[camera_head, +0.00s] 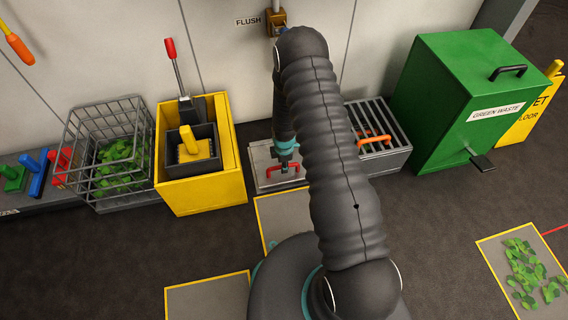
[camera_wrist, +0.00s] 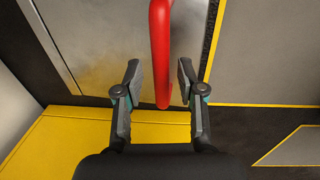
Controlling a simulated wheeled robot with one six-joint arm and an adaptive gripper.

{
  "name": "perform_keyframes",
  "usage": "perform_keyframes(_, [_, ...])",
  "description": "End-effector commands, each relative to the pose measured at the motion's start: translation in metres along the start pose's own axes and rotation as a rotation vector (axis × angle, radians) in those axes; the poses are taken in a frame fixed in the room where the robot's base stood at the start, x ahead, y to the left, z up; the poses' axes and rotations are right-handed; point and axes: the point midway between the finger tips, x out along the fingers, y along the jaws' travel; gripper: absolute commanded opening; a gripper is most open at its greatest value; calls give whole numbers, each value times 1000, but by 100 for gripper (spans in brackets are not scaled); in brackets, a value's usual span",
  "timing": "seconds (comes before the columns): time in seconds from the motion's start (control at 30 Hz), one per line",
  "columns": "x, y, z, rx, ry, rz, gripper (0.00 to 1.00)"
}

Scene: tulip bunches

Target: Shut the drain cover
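A flat metal plate (camera_head: 262,160) with a red handle (camera_head: 272,170) lies on the floor against the wall, left of a slatted grate. I take this plate to be the drain cover. My gripper (camera_head: 286,163) is low over the handle, pointing down. In the wrist view the red handle (camera_wrist: 160,50) runs between my two spread fingers (camera_wrist: 160,82), with a gap on each side. The plate (camera_wrist: 100,40) shows behind it. My arm hides part of the plate's right side.
The slatted grate (camera_head: 365,115) with an orange handle (camera_head: 372,139) is right of the plate. A yellow bucket (camera_head: 205,190) stands close on the left. A green waste bin (camera_head: 440,110) stands farther right. Yellow-edged floor panels (camera_head: 205,300) lie in front.

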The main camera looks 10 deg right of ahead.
Motion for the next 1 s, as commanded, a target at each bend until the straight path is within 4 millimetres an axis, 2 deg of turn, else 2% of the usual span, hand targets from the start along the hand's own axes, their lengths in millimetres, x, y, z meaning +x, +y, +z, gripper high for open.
perform_keyframes(0.03, [0, 0, 0, 0, 0, 0, 21])
perform_keyframes(0.1, [0, 0, 0, 0, 0, 0, 3])
perform_keyframes(0.13, [0, 0, 0, 0, 0, 0, 0])
perform_keyframes(0.37, [0, 1, 0, 0, 0, 2, 0])
perform_keyframes(0.67, [24, -1, -2, -3, 0, 3, 0])
perform_keyframes(0.93, [24, -3, -1, -2, 0, -2, 0])
perform_keyframes(0.97, [25, -3, -1, -2, 0, -3, 21])
perform_keyframes(1.0, [25, -4, -1, -1, 0, -4, 31])
